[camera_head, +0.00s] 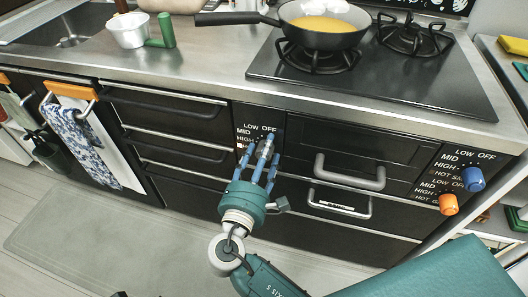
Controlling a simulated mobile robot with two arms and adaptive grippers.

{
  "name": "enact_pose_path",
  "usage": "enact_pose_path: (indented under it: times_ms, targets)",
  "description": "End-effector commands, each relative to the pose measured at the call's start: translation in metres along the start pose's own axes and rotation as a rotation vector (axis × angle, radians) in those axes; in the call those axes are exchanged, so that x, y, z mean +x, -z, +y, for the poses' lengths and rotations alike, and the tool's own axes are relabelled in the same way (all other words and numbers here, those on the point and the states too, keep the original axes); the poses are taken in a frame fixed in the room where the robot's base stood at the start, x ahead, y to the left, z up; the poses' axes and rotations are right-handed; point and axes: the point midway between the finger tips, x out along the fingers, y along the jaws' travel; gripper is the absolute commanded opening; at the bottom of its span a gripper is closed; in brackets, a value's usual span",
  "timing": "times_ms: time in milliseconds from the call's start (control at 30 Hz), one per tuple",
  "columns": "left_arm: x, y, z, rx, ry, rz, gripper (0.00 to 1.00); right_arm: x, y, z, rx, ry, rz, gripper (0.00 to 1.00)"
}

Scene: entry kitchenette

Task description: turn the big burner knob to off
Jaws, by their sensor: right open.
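A dark control panel (245,115) on the cabinet front is printed with LOW, OFF, MID and HIGH. A greyish knob (265,149) on it is partly hidden by my right gripper. My right gripper (259,159) is teal with blue fingers. It is open, with its fingers spread on either side of the knob; I cannot tell whether they touch it. The knob's exact setting is unclear. A second panel at the right has a blue knob (473,179) and an orange knob (448,204). My left gripper is not in view.
A black pan (322,39) with yellow food sits on the black cooktop (410,83) above, its handle pointing left. Grey drawer handles (349,177) stick out right of my gripper. A towel (78,145) hangs at the left. The floor in front is clear.

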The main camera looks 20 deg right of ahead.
Motion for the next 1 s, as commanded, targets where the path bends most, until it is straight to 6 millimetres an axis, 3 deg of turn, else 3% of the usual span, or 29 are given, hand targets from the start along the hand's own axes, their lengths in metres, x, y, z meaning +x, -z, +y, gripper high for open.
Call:
enact_pose_path:
  times_ms: [167, 600, 800, 1000]
  targets:
    - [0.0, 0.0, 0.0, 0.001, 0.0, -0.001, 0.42, -0.015, 0.001, -0.001, -0.001, 0.002, 0.002, 0.5]
    - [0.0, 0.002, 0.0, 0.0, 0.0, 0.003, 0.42, -0.101, 0.001, -0.001, 0.0, 0.002, 0.003, 0.5]
    - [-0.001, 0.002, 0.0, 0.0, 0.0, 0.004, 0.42, -0.118, 0.0, 0.0, 0.0, 0.001, 0.0, 0.5]
    - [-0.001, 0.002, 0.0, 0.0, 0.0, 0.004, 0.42, -0.12, 0.0, 0.0, 0.001, 0.0, 0.0, 0.5]
